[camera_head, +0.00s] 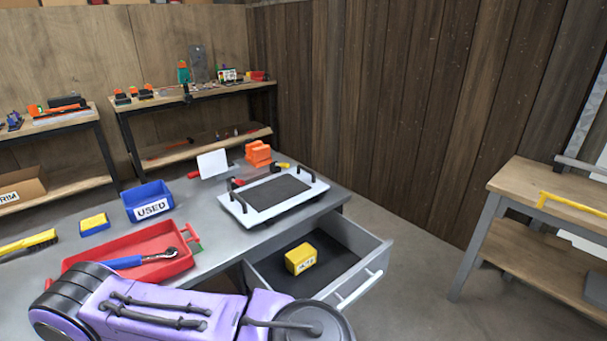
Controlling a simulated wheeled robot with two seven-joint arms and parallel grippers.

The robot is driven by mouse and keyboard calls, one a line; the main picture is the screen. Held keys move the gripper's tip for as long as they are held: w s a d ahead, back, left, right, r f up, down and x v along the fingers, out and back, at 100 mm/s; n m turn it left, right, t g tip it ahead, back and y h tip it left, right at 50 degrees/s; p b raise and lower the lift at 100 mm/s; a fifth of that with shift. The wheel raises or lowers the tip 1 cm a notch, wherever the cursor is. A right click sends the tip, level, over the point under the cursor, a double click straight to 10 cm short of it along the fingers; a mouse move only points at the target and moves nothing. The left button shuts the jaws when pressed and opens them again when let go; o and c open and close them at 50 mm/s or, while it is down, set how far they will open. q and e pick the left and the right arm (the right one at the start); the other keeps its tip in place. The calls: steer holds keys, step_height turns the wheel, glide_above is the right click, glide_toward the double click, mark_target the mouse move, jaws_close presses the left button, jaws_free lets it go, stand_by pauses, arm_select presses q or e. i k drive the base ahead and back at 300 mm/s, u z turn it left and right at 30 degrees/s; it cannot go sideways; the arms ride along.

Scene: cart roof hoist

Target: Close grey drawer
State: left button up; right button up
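The grey drawer (371,264) stands pulled out from the front of the grey workbench (215,235), towards the right of it. Its front panel carries a pale bar handle (360,289). A yellow box (300,258) with dark lettering lies on the dark drawer floor. A purple arm link of mine crosses the bottom of the picture and hides the near left part of the drawer and the bench front. Neither of my grippers is in view, so I cannot tell where they are relative to the handle.
On the bench are a red tray (178,262) holding a blue-handled wrench (130,262), a blue "USED" bin (148,200), a yellow sponge-like block (94,223) and a white-framed panel (272,198). Open floor (420,275) lies right of the drawer, before a wooden-topped table (540,182).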

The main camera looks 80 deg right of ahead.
mark_target(350, 260)
steer(key=u, duration=0.05)
steer(key=i, duration=1.1)
steer(key=z, duration=4.05)
steer(key=i, duration=0.5)
